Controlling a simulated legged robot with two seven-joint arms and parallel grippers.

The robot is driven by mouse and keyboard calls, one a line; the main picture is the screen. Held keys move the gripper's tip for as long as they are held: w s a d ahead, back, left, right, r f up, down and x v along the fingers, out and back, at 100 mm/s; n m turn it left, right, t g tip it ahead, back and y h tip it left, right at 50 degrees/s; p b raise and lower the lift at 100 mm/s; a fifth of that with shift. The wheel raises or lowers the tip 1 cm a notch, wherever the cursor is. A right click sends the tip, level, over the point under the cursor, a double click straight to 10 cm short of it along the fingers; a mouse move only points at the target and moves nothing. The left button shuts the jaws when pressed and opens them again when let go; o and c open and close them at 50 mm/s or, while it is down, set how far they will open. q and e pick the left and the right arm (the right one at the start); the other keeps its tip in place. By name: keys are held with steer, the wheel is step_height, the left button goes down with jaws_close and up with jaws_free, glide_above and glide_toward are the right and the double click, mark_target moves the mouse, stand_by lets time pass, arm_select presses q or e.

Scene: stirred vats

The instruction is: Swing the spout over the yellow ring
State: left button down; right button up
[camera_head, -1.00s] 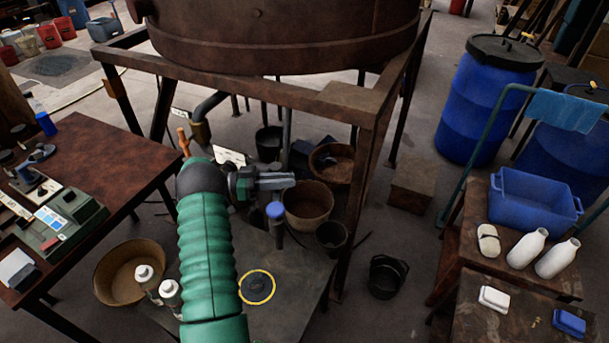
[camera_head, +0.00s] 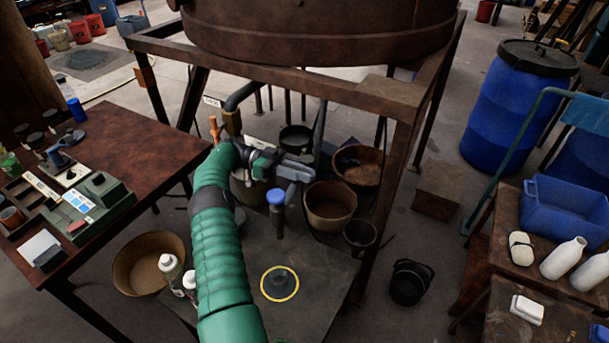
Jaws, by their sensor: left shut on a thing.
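A dark bent pipe (camera_head: 241,96) with a brass fitting (camera_head: 232,122) and an orange handle (camera_head: 215,129) comes down beneath the vat. My green left arm reaches in from below, and my left gripper (camera_head: 296,170) is shut beside this pipework. It holds what I take to be the spout, mostly hidden by the gripper. A grey upright piece with a blue top (camera_head: 276,197) shows just below the fingers. My right gripper is not in view.
The rusty vat (camera_head: 310,35) rests on a brown steel frame (camera_head: 300,92) whose front post stands right of the ring. Pots and buckets (camera_head: 330,207) stand behind. Tables stand left (camera_head: 130,150) and right (camera_head: 500,205).

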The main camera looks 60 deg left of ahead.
arm_select(q)
steer(key=c, duration=1.6)
jaws_free()
steer(key=shift+c, duration=0.2)
steer(key=shift+o, duration=1.4)
steer(key=shift+a+f, duration=0.1)
steer(key=shift+a, duration=0.05)
steer(key=r, duration=0.3)
steer(key=shift+d+r+p, duration=0.2)
steer(key=shift+r+p, duration=0.1)
steer(key=shift+r, duration=0.05)
steer(key=s+d+r+p, duration=0.1)
steer(key=s+d, duration=0.8)
steer(key=d, duration=0.3)
steer(key=shift+d, duration=0.25)
steer(key=shift+s, duration=0.1)
steer(key=shift+c, duration=0.5)
